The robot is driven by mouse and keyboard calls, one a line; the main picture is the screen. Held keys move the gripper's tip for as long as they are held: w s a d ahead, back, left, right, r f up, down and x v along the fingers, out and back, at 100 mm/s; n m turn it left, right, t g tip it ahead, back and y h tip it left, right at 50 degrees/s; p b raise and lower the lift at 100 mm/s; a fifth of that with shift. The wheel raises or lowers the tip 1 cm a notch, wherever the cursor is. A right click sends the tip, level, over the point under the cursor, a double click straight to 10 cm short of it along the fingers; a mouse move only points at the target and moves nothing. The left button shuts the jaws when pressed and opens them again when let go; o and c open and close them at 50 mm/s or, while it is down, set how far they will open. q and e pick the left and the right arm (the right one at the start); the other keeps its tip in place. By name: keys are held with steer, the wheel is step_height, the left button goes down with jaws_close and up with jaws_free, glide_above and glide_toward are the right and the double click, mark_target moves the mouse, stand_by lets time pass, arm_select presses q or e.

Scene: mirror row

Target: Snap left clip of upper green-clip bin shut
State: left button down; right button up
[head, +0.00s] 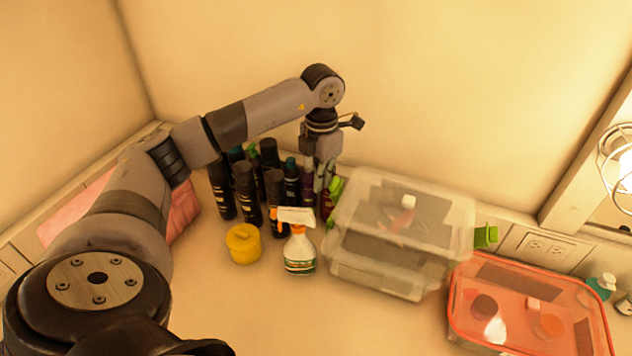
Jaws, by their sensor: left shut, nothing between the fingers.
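A clear lidded bin (398,222) with green clips is the upper one of two stacked clear bins in the head view. Its left green clip (334,191) is at the bin's left end. Its right green clip (486,236) sticks out at the right end. My left gripper (322,188) points down just left of the left clip, shut and empty. I cannot tell whether its fingers touch the clip. The fingertips are partly hidden among the bottles. The right gripper is not in view.
Several dark bottles (245,190) stand close left of the gripper. A white-and-green spray bottle (299,250) and a yellow tub (243,244) stand in front. A red-lidded bin (530,308) is at the lower right. The counter's front middle is clear.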

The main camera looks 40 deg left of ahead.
arm_select(q)
step_height(320, 180, up, 6)
steer(key=p, duration=0.4)
steer(key=shift+d, duration=0.35)
stand_by(0.5)
steer(key=shift+w+r+p, duration=0.1)
steer(key=shift+r+p, duration=0.05)
steer(key=shift+p, duration=0.15)
